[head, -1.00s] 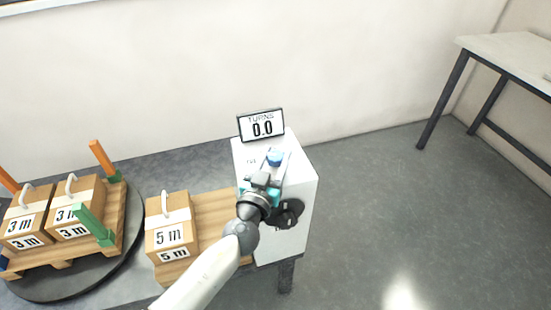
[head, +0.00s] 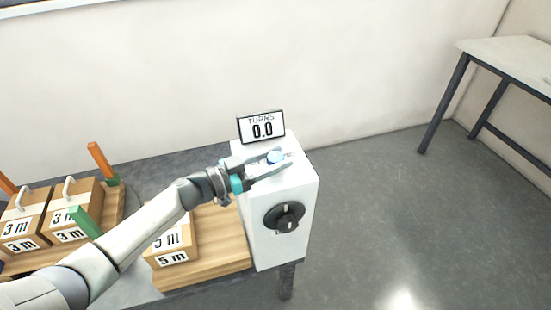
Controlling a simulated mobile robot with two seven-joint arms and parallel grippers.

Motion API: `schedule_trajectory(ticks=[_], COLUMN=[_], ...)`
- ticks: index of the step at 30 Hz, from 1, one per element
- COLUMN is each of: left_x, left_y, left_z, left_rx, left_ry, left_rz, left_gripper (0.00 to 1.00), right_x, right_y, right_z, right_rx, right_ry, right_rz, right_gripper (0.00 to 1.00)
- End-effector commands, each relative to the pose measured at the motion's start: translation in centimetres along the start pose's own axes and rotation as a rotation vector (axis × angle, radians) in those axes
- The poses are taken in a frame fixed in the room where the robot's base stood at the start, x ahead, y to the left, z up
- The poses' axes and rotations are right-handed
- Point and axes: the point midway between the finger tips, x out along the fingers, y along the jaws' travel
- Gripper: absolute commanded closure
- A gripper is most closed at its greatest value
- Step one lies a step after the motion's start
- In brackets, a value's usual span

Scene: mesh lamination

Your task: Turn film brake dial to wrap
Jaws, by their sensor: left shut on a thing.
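A white control box (head: 262,240) stands at the end of the bench. A round black dial (head: 284,217) with a pale pointer mark is on its front face; its labels are too small to read. The fingers hide part of the top's markings. The front dial is clear of my gripper. My right gripper is not in view.
A "5 m" carton (head: 174,250) sits on a wooden board (head: 222,247), partly behind my arm. Two "3 m" cartons (head: 75,229) with posts stand at left. A table (head: 510,58) is far right; floor between is free.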

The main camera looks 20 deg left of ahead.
Motion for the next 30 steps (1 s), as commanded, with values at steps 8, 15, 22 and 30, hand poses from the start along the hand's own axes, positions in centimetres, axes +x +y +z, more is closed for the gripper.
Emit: schedule_trajectory(ticks=[8, 15, 22, 30], left_x=[0.0, 0.0, 0.0, 0.0], left_y=[-0.2, -0.1, -0.1, -0.1], left_z=[0.1, 0.1, 0.1, 0.1], left_rx=[0.004, 0.002, 0.001, 0.001], left_ry=[-0.001, -0.003, -0.002, -0.003], left_rz=[0.142, 0.194, 0.203, 0.203], left_gripper=[1.00, 1.00, 1.00, 0.45], right_x=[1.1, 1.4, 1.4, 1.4], right_y=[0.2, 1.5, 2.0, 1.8], right_z=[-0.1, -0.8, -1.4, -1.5], right_rx=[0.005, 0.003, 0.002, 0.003], right_ry=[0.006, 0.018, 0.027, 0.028], right_rz=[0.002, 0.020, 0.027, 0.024], right_gripper=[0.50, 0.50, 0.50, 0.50])
